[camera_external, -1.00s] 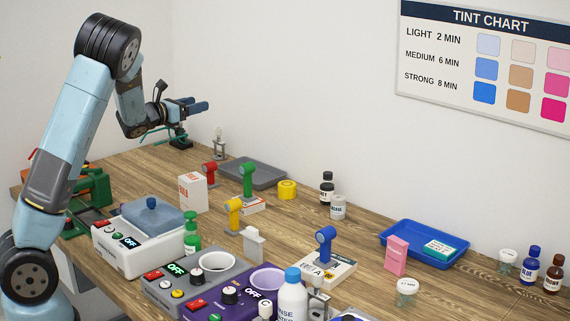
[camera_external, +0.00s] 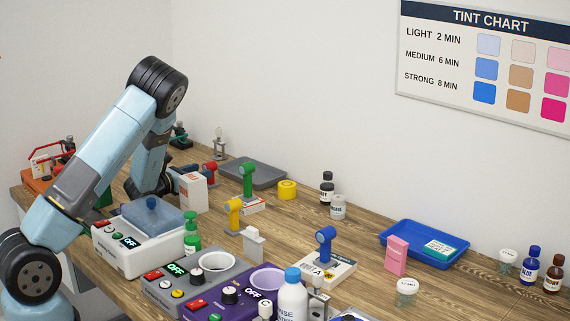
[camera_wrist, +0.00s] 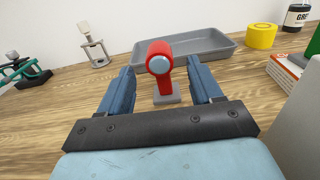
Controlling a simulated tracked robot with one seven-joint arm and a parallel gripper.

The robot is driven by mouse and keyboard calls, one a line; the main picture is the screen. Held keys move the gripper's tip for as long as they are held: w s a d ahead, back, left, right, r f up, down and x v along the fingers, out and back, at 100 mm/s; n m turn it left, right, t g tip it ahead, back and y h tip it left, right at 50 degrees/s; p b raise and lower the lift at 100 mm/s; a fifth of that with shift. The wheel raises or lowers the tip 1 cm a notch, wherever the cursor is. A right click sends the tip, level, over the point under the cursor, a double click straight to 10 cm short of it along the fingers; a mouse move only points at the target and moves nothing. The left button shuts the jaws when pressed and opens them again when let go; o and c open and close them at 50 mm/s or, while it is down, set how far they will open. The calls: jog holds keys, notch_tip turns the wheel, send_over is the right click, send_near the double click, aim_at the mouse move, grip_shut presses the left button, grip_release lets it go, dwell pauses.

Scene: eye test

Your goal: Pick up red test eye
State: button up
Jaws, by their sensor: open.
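The red test eye (camera_external: 210,168) stands upright on the bench, behind the white box; in the wrist view (camera_wrist: 161,70) it shows a red head with a pale round lens above a grey foot. My gripper (camera_wrist: 160,78) is open, with one blue finger on each side of the red eye in that view. No finger is seen touching it, and how deep it sits between the fingers I cannot tell. In the external view my gripper (camera_external: 186,171) is low, just left of the red eye and partly hidden by the white box.
The white box (camera_external: 193,194) stands close in front of my gripper. A grey tray (camera_external: 258,172) lies behind the red eye. Green (camera_external: 247,177), yellow (camera_external: 235,213) and blue (camera_external: 325,240) test eyes stand to the right. A small metal stand (camera_wrist: 93,48) is at back left.

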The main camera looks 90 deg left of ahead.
jog(key=shift+f, duration=0.6)
jog(key=shift+w+a, duration=0.1)
jog(key=shift+a, duration=0.05)
jog(key=shift+x, duration=2.35)
jog(key=c, duration=1.2)
